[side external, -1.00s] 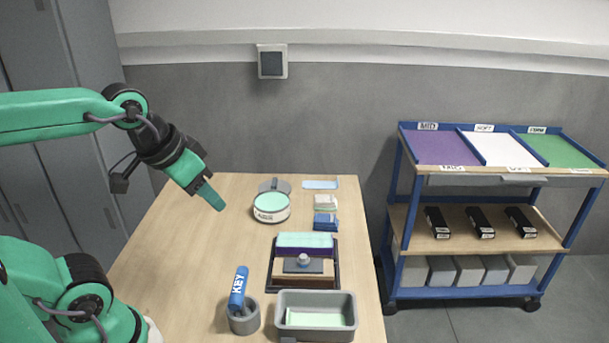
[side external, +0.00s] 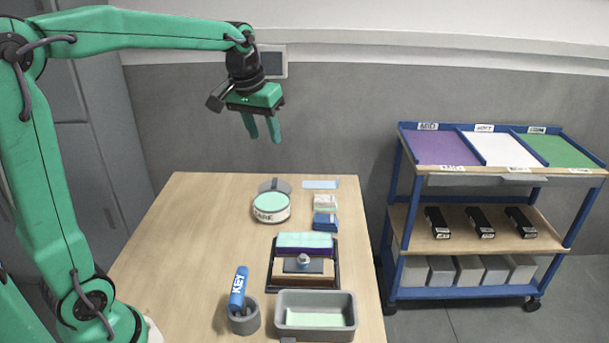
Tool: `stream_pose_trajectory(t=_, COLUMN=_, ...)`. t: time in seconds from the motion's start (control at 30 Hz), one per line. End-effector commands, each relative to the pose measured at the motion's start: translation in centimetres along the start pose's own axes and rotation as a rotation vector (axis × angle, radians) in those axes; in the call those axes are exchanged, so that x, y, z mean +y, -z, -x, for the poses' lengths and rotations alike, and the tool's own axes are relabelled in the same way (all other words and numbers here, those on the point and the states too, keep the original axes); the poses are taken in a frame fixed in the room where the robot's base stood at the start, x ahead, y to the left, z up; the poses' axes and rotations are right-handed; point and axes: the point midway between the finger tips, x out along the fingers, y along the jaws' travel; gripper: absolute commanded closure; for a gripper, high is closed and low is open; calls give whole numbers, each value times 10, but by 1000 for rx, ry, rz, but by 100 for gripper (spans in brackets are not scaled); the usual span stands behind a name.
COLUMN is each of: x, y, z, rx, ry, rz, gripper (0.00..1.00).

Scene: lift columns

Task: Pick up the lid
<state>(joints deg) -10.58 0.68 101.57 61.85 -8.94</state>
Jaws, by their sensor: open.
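A round pale tin (side external: 270,208) with a mint-green top and a lettered label stands on the table's back half. A grey round piece (side external: 275,185) lies just behind it, partly hidden by the tin; it may be the lid. A small dark plate with a pale round knob (side external: 303,261) sits on the block stack in a black tray; I cannot tell if it is a lid. My gripper (side external: 262,138) is open and empty, its two green fingers pointing down, well above the table's back part and touching nothing.
A blue KEY-labelled object (side external: 238,289) stands in a grey cup (side external: 244,319). A grey bin (side external: 316,299) stands at the front right. Stacked small packs (side external: 325,214) lie right of the tin. The table's left half (side external: 190,240) is clear. A blue cart (side external: 470,293) stands to the right.

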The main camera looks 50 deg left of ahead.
Motion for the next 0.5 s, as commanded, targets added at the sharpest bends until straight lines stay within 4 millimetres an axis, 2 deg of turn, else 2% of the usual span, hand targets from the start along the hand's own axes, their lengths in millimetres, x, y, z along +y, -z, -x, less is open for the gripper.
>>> stream_pose_trajectory(t=0.1, x=-7, y=24, z=-15, rx=-25, ry=10, rz=41, gripper=59)
stream_pose_trajectory(t=0.5, x=-37, y=91, z=-76, rx=-104, ry=42, rz=172, gripper=59)
